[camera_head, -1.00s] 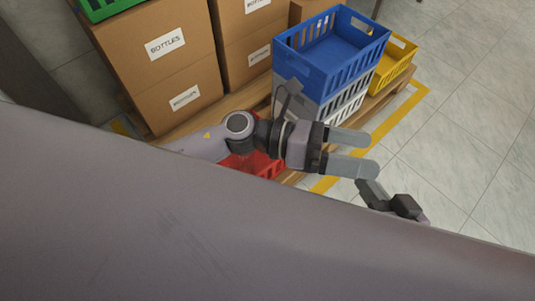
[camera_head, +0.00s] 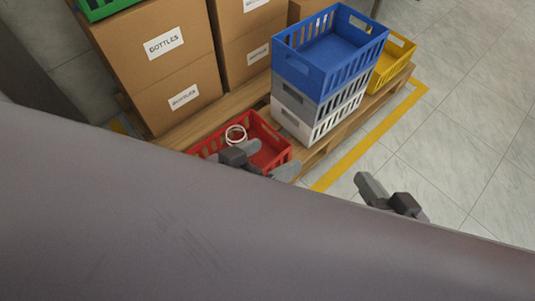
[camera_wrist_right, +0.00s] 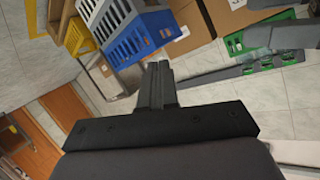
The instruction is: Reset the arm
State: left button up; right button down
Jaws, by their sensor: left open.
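My left gripper (camera_head: 267,159) is in the head view, low in front of the red crate, with its two grey fingers spread apart and nothing between them. Most of its arm is hidden behind the large grey surface in the foreground. My right gripper (camera_head: 370,187) is further right in the head view, over the pale floor. In the right wrist view its fingers (camera_wrist_right: 158,82) lie together, with nothing seen between them.
The red crate (camera_head: 272,136) holds a white ring-shaped item (camera_head: 236,134). A blue crate (camera_head: 330,60) tops a stack on the wooden pallet (camera_head: 230,106), beside a yellow crate (camera_head: 392,62). Cardboard boxes (camera_head: 165,75) stand behind. The tiled floor (camera_head: 470,130) at right is clear.

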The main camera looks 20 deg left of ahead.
pick_arm(q)
jog(key=s+a+r+y+p, duration=0.1)
jog(key=a+r+p, duration=0.2)
jog(key=p, duration=0.7)
jog(key=s+a+r+y+p, duration=0.2)
jog(key=a+r+p, duration=0.2)
jog(key=r+p, duration=0.3)
jog(key=s+a+r+g+y+p, duration=0.1)
jog(key=a+r+p, duration=0.3)
jog(key=p, duration=1.1)
jog(key=shift+s+r+y, duration=0.4)
jog(key=shift+r+y, duration=0.3)
jog(key=shift+r, duration=0.1)
pick_arm(e)
jog(key=s+d+r+h, duration=0.2)
jog(key=d+r, duration=0.3)
jog(key=r, duration=0.2)
jog(key=s+d+r+g+h, duration=0.1)
jog(key=s+d+r+h, duration=0.2)
jog(key=d+r, duration=0.3)
jog(key=shift+r, duration=1.25)
